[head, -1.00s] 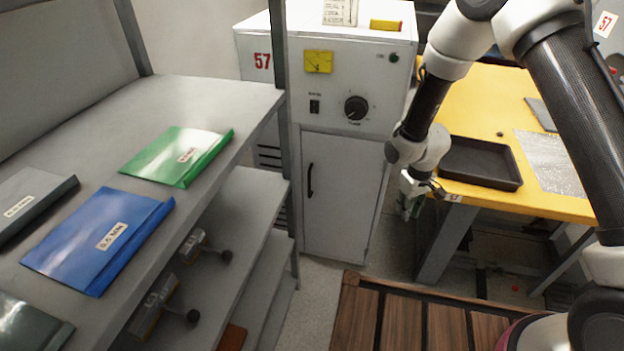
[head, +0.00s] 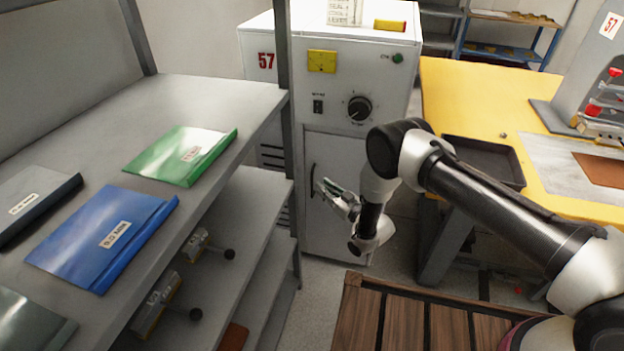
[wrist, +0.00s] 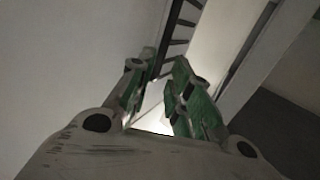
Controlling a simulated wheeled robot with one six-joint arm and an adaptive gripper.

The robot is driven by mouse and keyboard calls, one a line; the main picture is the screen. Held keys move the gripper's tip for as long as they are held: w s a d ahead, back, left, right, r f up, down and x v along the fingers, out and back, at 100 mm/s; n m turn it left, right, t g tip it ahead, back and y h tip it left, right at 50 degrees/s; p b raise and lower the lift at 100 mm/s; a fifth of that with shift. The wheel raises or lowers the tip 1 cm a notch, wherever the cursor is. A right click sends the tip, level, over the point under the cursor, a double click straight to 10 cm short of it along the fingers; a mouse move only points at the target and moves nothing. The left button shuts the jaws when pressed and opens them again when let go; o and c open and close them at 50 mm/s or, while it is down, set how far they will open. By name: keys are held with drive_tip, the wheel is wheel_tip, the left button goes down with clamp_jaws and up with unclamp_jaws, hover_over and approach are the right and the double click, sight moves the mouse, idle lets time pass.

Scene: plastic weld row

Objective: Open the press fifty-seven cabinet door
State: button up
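The press fifty-seven cabinet is white, with a red 57 on its upper housing. Its lower door (head: 338,158) looks shut in the head view. A dark vertical handle (head: 312,180) is on the door's left side. My gripper (head: 322,188) is in front of the door, pointing left, with its tips close to the handle. I cannot tell whether they touch it. In the wrist view my gripper (wrist: 158,84) has its green fingers apart, with a gap between them. A dark bar shows beyond the fingertips there. My arm hides the door's right part.
A grey shelf unit (head: 205,90) with coloured folders stands close on the left, its post beside the cabinet. A yellow table (head: 455,95) with a black tray (head: 485,160) is on the right. A wooden slatted platform (head: 405,315) lies in front.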

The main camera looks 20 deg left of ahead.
hover_over(312, 195)
drive_tip(key=shift+w+a, duration=0.15)
drive_tip(key=shift+w, duration=0.25)
drive_tip(key=shift+c, duration=0.2)
clamp_jaws()
